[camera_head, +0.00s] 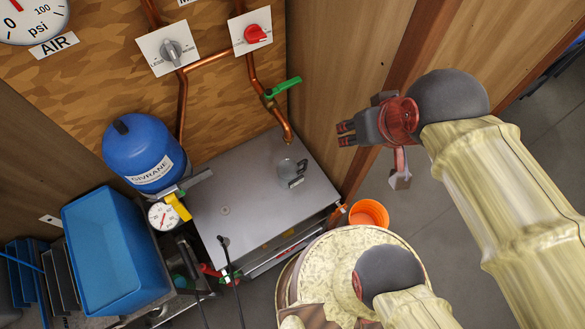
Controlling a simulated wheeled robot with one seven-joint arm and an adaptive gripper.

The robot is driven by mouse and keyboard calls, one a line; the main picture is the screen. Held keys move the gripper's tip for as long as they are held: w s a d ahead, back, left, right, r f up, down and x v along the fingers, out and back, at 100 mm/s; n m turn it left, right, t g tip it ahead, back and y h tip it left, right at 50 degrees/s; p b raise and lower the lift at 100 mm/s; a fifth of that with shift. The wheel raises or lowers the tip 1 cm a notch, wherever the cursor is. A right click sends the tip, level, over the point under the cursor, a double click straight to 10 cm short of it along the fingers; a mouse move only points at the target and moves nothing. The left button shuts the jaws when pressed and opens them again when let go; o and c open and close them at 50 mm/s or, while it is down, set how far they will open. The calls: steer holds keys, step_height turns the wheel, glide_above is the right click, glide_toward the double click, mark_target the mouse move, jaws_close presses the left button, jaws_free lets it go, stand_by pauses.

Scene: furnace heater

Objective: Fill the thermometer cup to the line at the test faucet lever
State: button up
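A small clear cup with a dark grey handle or clip (292,172) stands on the grey metal cabinet top (240,205). It is below and slightly right of the open end of a copper spout (287,136). The test faucet's green lever (284,87) is on the copper pipe above, slanting up to the right. No water shows at the spout. The cup's fill and its line are too small to make out. My gripper (346,133) is up and to the right of the cup, apart from cup and lever, with nothing visible in it. Its finger gap is unclear.
A grey knob (171,52) and a red knob (255,34) are on wall plates. A blue tank (140,150), a dial gauge with a yellow handle (163,216) and a blue bin (112,255) are left. An orange bucket (369,213) stands right of the cabinet.

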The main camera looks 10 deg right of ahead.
steer(key=w+a+r+g+p, duration=0.2)
steer(key=w+r+g+p, duration=0.15)
steer(key=p, duration=0.65)
steer(key=m+g+p, duration=0.2)
steer(key=m+p, duration=0.9)
steer(key=m, duration=0.1)
glide_toward(292, 81)
steer(key=shift+w+f, duration=0.1)
steer(key=shift+w, duration=0.05)
steer(key=shift+m, duration=0.8)
steer(key=shift+f, duration=0.15)
steer(key=shift+f+p, duration=0.5)
steer(key=shift+f, duration=3.25)
